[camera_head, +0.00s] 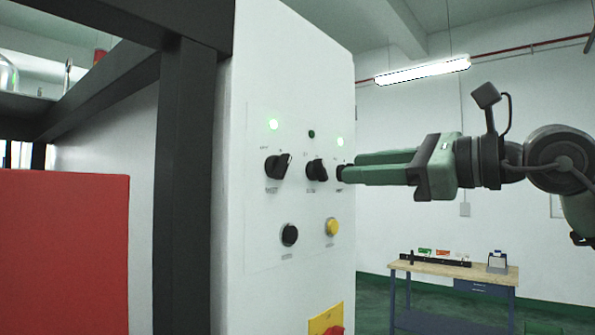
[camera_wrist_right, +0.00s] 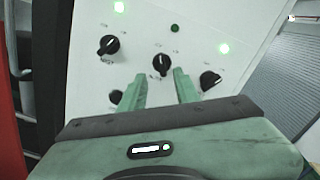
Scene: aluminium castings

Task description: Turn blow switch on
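A white control panel (camera_head: 245,215) carries three black rotary switches: a left one (camera_head: 278,167), a middle one (camera_head: 317,170) and a right one partly hidden behind my fingers. Their labels are too small to read, so I cannot tell which is the blow switch. My right gripper (camera_head: 348,167) points at the panel with its green fingers parted. In the right wrist view the middle switch (camera_wrist_right: 162,63) lies just ahead of the gap between the fingertips (camera_wrist_right: 160,76); no grip shows. The right switch (camera_wrist_right: 210,80) is outside the fingers. My left gripper is out of view.
The lamps above the left (camera_head: 273,124) and right (camera_head: 340,142) switches glow green; the middle lamp (camera_head: 311,134) is dark. Below are a black button (camera_head: 290,235), a yellow button (camera_head: 332,227) and a red knob on a yellow plate (camera_head: 327,322). A workbench (camera_head: 455,268) stands behind.

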